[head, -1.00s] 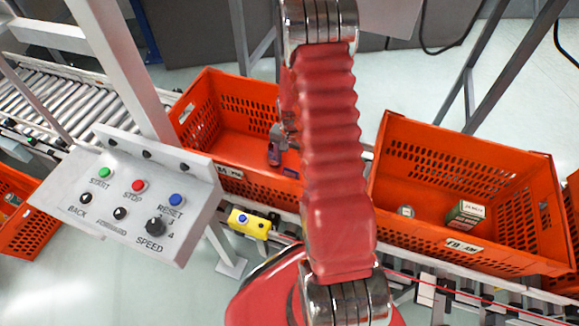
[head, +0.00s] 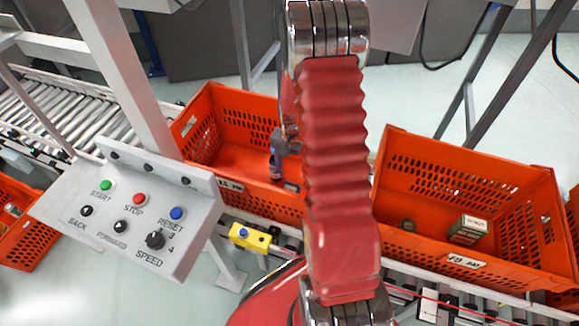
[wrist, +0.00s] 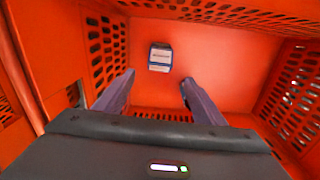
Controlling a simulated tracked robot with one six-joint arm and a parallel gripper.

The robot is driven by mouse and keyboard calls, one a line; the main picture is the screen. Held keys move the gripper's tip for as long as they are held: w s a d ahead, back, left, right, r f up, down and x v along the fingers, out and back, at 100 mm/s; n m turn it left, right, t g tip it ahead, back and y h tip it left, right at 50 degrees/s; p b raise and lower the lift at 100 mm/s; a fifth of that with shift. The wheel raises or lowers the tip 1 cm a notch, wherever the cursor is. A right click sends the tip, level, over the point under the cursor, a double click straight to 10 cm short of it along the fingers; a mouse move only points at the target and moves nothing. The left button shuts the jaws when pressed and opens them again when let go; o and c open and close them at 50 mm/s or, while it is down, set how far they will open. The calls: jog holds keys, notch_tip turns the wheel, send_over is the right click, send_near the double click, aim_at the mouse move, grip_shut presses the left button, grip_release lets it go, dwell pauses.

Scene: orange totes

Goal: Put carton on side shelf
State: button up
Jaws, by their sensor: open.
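A small blue-and-white carton (wrist: 160,57) rests on the floor of an orange tote in the wrist view. My gripper (wrist: 156,82) is open and empty, its two purple-grey fingers spread toward the carton; the carton appears just beyond the fingertips, roughly centred between them. In the head view, my gripper (head: 277,160) is inside the left orange tote (head: 205,125), partly hidden behind my red arm. A dark shape (head: 291,187) beside it may be the carton, but is too small to tell. I cannot make out a side shelf in either view.
The right orange tote (head: 400,165) holds a green-and-white box (head: 468,229) and a small can (head: 408,225). A control panel (head: 135,205) stands at left, before a roller conveyor (head: 60,110). A yellow button box (head: 249,237) sits below the left tote. Perforated tote walls surround my gripper.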

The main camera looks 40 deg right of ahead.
jog(key=s+a+r+n+t, duration=0.15)
jog(key=a+r, duration=0.25)
jog(key=r, duration=0.4)
jog(key=a+r+n, duration=0.2)
jog(key=a+r, duration=0.2)
jog(key=r, duration=0.4)
jog(key=s+a+r+n+t, duration=0.1)
jog(key=a+r+n, duration=0.1)
jog(key=a+r, duration=0.35)
jog(key=s+a+r+n+t, duration=0.1)
jog(key=s+a+r+n, duration=0.2)
jog(key=s+a+r, duration=0.2)
jog(key=s+a+r+n+t, duration=0.2)
jog(key=s+a+r+n, duration=0.1)
jog(key=s+r, duration=0.6)
jog(key=shift+s+a, duration=0.4)
jog(key=shift+a, duration=0.45)
jog(key=shift+o, duration=0.4)
jog(key=shift+r, duration=0.1)
